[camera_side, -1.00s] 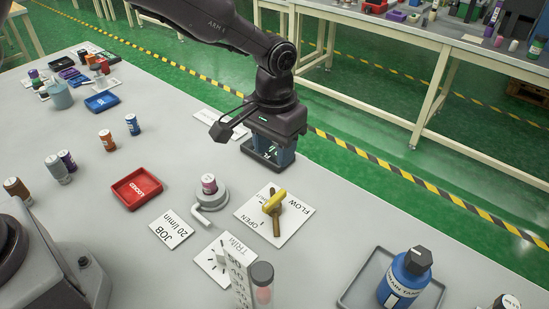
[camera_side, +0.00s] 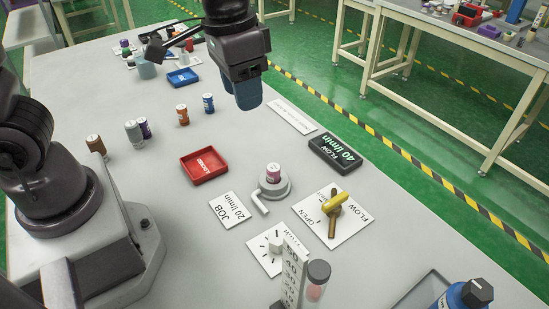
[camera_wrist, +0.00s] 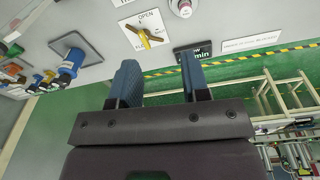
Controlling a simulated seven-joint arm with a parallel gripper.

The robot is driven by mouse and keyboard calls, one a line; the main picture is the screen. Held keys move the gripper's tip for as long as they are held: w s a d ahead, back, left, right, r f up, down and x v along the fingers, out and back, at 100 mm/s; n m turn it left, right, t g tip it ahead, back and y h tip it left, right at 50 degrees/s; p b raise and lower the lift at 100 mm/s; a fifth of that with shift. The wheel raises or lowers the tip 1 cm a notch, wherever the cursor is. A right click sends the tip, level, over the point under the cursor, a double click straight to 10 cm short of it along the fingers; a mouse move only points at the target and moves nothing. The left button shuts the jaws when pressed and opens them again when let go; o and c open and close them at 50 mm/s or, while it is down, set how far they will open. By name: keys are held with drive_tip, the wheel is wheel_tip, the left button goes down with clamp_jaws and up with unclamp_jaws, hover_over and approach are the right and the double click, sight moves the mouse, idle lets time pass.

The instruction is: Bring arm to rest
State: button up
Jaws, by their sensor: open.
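My gripper (camera_side: 249,100) hangs in the air above the far part of the table in the side view, clear of everything. In the wrist view its two blue fingers (camera_wrist: 160,82) stand apart with nothing between them. A column (camera_side: 273,176) with a dark red body and pale cap stands in a grey round holder (camera_side: 284,188) with a bent handle. The yellow flow handle (camera_side: 335,203) sits on the white FLOW/OPEN plate (camera_side: 353,222). The black flow display (camera_side: 337,153) reads 40 l/min. The JOB card (camera_side: 230,210) reads 20 l/min.
A blue tray (camera_side: 183,77) lies farther back. A tall clear tube (camera_side: 316,281), the TRIM plate (camera_side: 268,252) and a blue bottle (camera_side: 460,297) are in front.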

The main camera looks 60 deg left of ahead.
drive_tip(key=s+a+r+t, duration=0.2)
drive_tip(key=s+a+r, duration=0.1)
drive_tip(key=s, duration=0.2)
drive_tip(key=s+a+r+n+t, duration=0.1)
drive_tip(key=s+a+r+t, duration=0.1)
drive_tip(key=s+a+r, duration=0.1)
drive_tip(key=shift+s+a+r+n, duration=0.3)
drive_tip(key=shift+s+r, duration=0.2)
drive_tip(key=shift+s, duration=0.7)
